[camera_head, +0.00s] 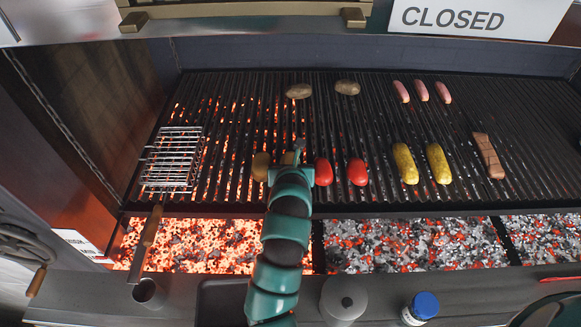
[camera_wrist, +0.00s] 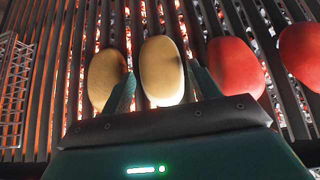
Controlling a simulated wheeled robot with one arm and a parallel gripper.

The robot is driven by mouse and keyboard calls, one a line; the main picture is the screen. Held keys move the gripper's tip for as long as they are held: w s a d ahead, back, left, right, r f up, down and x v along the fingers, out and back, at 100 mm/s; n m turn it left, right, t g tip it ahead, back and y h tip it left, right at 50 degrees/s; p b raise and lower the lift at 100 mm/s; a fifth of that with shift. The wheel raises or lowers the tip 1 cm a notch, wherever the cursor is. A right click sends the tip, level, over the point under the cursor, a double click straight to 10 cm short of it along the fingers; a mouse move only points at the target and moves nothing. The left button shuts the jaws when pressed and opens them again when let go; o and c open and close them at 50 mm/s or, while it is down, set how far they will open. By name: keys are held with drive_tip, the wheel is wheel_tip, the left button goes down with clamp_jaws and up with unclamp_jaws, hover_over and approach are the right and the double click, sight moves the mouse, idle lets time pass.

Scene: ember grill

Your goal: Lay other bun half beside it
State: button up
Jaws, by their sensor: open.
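Two tan bun halves lie side by side on the grill grate (camera_head: 230,190). The left bun half (camera_head: 261,166) shows left of my gripper, and it also shows in the wrist view (camera_wrist: 106,80). The other bun half (camera_wrist: 162,70) lies just to its right, with a narrow gap between them. My gripper (camera_wrist: 160,85) is open, with one finger on each side of this right bun half near its close end. In the head view my arm and gripper (camera_head: 290,160) cover most of that half.
Two red tomatoes (camera_head: 323,171) (camera_head: 357,172) lie close to the right of my gripper. A wire grill basket (camera_head: 173,158) with a wooden handle lies at the left. Two brown patties, several sausages, two corn cobs (camera_head: 405,163) and a brown slab lie elsewhere on the grate.

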drive_tip(key=v, duration=0.5)
drive_tip(key=shift+s+a+r+b, duration=0.1)
drive_tip(key=shift+s+r+b, duration=0.15)
drive_tip(key=shift+b, duration=0.1)
drive_tip(key=shift+s+r+p, duration=0.1)
drive_tip(key=shift+r+p, duration=0.2)
drive_tip(key=shift+p, duration=0.4)
drive_tip(key=p+v, duration=0.5)
drive_tip(key=p, duration=0.4)
drive_tip(key=shift+f, duration=0.15)
drive_tip(key=shift+s+p, duration=0.1)
drive_tip(key=shift+p, duration=0.2)
drive_tip(key=shift+f, duration=0.1)
